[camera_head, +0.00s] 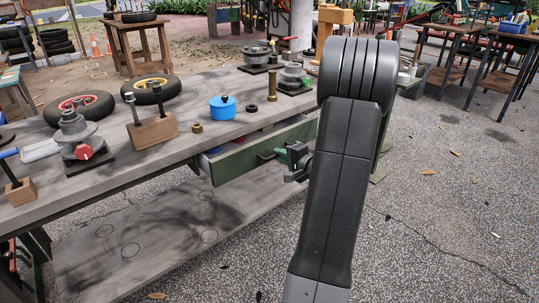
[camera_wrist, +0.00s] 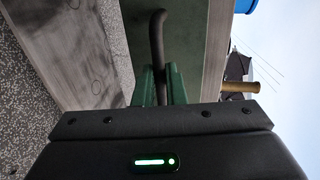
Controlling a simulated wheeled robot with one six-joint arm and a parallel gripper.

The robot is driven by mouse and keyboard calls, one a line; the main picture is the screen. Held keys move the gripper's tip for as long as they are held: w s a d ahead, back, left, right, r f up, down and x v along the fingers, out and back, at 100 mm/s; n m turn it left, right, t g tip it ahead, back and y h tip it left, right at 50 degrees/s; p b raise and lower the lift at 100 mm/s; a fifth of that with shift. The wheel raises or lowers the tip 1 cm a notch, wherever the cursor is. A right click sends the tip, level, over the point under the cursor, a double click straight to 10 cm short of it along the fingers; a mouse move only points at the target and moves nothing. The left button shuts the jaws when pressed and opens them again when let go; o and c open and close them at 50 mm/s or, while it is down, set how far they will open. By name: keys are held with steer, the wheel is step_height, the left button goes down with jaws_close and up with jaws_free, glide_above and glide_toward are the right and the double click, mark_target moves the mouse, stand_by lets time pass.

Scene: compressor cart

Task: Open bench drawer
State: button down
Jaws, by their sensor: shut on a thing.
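The bench drawer has a green front (camera_head: 240,165) below the bench top. It stands partly out from the bench, with some coloured contents showing at its left end. Its dark bar handle (camera_head: 266,156) sits on the front panel. My gripper (camera_head: 283,154) is at the handle, its green fingers close to the panel. In the wrist view, the handle (camera_wrist: 157,35) runs down between the two green fingers of my gripper (camera_wrist: 160,82), which is shut on it. The green drawer front also shows there (camera_wrist: 190,45). My arm hides the drawer's right end.
The grey workbench (camera_head: 120,185) carries a blue pot (camera_head: 222,108), a wooden block with tools (camera_head: 152,130), wheels and metal parts. A low shelf (camera_head: 150,245) lies beneath the drawer. Open paved ground (camera_head: 430,220) lies to the right.

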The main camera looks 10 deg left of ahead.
steer(key=f+b+v, duration=0.3)
steer(key=v, duration=1.3)
steer(key=shift+s+d+f+b, duration=0.25)
steer(key=shift+d+b, duration=0.1)
steer(key=c, duration=1.5)
jaws_free()
steer(key=p+v, duration=0.3)
steer(key=v, duration=1)
steer(key=shift+s+d, duration=0.25)
steer(key=shift+d, duration=0.05)
steer(key=b+x, duration=0.3)
steer(key=x, duration=1.1)
